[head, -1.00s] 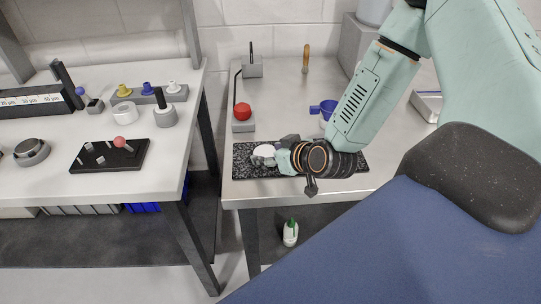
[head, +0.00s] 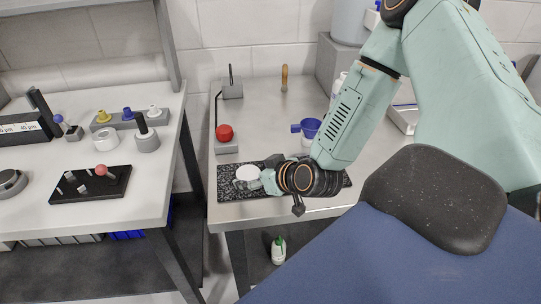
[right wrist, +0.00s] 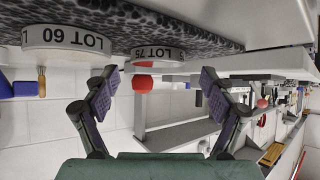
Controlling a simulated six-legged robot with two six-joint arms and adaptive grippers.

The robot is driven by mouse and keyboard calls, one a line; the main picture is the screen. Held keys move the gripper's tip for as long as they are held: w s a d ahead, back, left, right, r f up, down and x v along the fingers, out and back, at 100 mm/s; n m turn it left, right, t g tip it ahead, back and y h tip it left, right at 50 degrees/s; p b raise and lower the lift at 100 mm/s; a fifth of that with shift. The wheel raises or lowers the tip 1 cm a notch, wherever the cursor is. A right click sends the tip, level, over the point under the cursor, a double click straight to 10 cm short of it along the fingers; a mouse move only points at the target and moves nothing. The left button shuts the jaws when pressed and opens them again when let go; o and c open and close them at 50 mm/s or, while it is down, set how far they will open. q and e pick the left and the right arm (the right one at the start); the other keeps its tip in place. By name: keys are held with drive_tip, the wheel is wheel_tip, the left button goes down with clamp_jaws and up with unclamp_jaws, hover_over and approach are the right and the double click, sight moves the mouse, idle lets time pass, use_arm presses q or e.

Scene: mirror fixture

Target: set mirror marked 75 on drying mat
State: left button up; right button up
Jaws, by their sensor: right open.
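The speckled dark drying mat (head: 330,187) lies at the front of the right bench; its underside-up view fills the top of the right wrist picture (right wrist: 190,32). A white disc-shaped mirror (head: 247,173) lies flat on its left part. In the right wrist view, which is upside down, the mirror reading LOT 75 (right wrist: 158,54) rests on the mat ahead of the fingers. A mirror reading LOT 60 (right wrist: 68,38) is off to one side. My right gripper (head: 264,181) is open and empty, its fingers (right wrist: 158,95) apart, just right of the white disc. My left gripper is out of view.
The left bench holds a black rack (head: 90,185) and several knobs. A gap separates the benches. The middle of the right bench is clear.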

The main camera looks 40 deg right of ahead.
drive_tip(key=p+v, duration=0.8)
drive_tip(key=v, duration=0.2)
drive_tip(key=shift+s+r+p, duration=0.2)
drive_tip(key=shift+r+p, duration=0.1)
drive_tip(key=shift+p, duration=0.05)
drive_tip(key=shift+d+f, duration=0.1)
drive_tip(key=shift+d, duration=0.1)
drive_tip(key=shift+a, duration=0.1)
